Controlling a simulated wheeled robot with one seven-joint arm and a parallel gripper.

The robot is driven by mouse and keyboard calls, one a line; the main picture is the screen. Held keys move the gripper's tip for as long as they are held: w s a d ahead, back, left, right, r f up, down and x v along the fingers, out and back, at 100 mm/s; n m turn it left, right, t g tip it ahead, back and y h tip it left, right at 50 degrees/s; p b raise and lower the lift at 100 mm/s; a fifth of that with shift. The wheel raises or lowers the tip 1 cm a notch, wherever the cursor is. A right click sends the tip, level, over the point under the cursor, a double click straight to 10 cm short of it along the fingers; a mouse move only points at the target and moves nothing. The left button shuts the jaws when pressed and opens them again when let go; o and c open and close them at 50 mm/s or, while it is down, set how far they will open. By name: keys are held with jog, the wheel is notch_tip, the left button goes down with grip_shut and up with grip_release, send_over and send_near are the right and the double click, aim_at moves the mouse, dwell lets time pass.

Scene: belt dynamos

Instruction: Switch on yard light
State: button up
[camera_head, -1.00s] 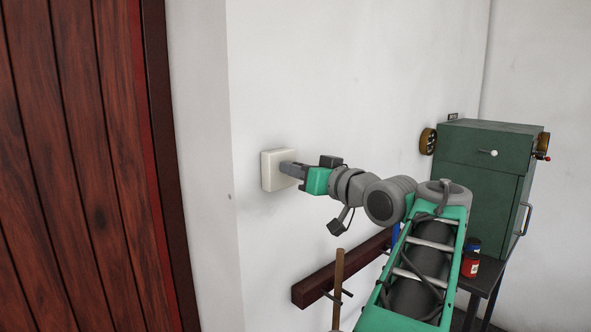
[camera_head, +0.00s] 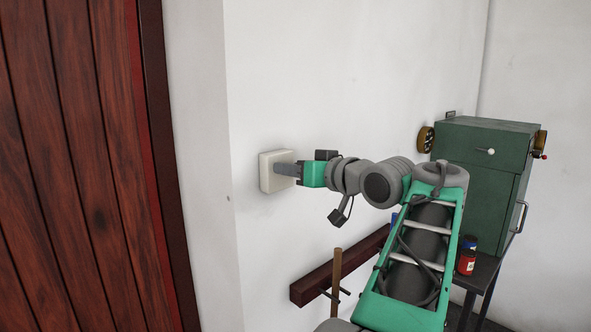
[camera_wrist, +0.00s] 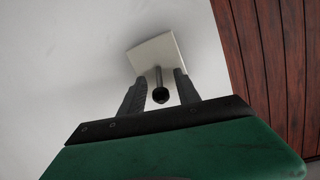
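A white square switch plate (camera_head: 266,178) is on the white wall beside the door. It also shows in the wrist view (camera_wrist: 152,54), where a thin lever (camera_wrist: 159,76) with a dark round knob sticks out from it. My gripper (camera_head: 279,169) points at the plate, with its fingertips at or just in front of it. In the wrist view my gripper (camera_wrist: 160,80) is open, with one finger on each side of the lever and gaps visible on both sides. The head view hides the lever behind the fingers. I cannot tell whether the fingertips touch the plate.
A wooden door (camera_head: 75,170) stands at the left. A dark wooden rail (camera_head: 325,277) with pegs and a wooden handle (camera_head: 336,268) is below my arm. A green cabinet (camera_head: 470,190) and a red jar (camera_head: 466,263) stand on a dark table at the right.

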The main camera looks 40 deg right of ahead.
jog(key=shift+s, duration=0.4)
jog(key=s+r+p, duration=0.1)
jog(key=s+p, duration=0.3)
jog(key=s, duration=0.2)
jog(key=shift+s, duration=0.35)
jog(key=shift+a, duration=0.15)
